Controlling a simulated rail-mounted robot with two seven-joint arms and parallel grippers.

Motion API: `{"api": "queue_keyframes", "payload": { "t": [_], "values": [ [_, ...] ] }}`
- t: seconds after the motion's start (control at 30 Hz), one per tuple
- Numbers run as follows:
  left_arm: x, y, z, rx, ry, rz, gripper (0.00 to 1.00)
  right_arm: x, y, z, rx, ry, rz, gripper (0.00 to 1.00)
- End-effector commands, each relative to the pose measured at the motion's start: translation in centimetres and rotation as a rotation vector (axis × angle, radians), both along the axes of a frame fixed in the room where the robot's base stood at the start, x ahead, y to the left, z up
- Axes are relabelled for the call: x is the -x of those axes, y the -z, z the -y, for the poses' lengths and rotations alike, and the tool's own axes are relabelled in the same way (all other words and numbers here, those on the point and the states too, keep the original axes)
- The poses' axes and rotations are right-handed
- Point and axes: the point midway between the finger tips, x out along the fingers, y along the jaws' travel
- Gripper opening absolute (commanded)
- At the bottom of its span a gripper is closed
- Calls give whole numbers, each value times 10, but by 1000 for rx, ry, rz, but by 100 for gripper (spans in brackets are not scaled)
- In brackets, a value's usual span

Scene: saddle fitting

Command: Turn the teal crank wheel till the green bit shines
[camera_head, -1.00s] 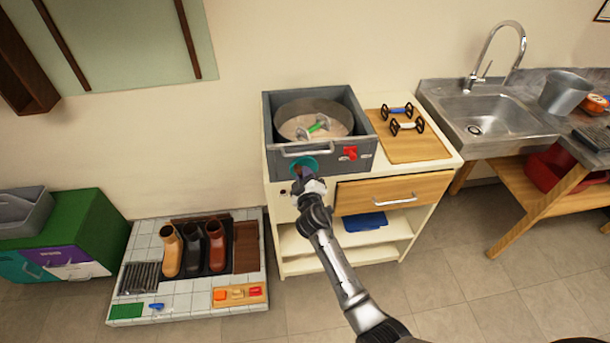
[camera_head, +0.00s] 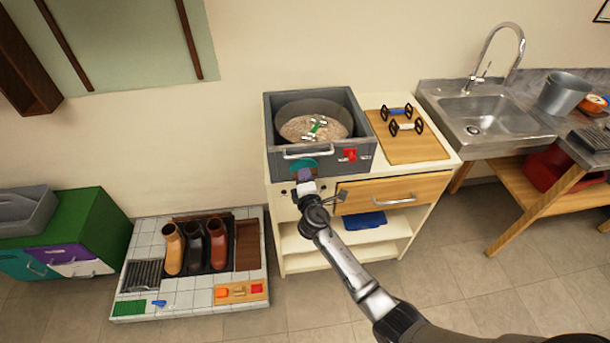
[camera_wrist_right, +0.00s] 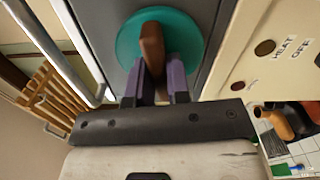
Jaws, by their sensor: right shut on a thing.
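The teal crank wheel (camera_head: 304,163) is on the front of a grey box (camera_head: 328,163), and it shows large in the right wrist view (camera_wrist_right: 188,40) with a brown handle (camera_wrist_right: 152,48) across it. My right gripper (camera_wrist_right: 158,78) is shut on the brown handle, its purple fingers on either side. In the head view my right gripper (camera_head: 305,176) covers the wheel's lower part. The green bit (camera_head: 316,129) lies between white ends in the round drum (camera_head: 290,113) inside the box. I cannot tell whether it shines. My left gripper is not in view.
A red switch (camera_head: 349,155) sits on the box front right of the wheel. A wooden board (camera_head: 424,150) with bit-like pieces lies right of the box. A drawer (camera_head: 420,190) is below. Boots stand on a tiled stand (camera_head: 196,290) at lower left.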

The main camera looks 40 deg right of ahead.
Motion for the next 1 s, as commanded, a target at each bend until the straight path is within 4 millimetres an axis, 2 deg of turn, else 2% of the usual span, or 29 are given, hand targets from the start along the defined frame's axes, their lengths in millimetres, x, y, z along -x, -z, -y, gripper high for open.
{"api": "queue_keyframes", "payload": {
  "t": [0.4,0.93,0.97,1.0],
  "values": [
    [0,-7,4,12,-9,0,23,0,0,0,137,0,-82,0],
    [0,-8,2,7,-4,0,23,0,1,0,154,0,-92,0],
    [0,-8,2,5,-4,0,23,0,1,0,154,0,-92,18],
    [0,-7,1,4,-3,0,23,0,1,0,154,0,-92,22]
  ]
}}
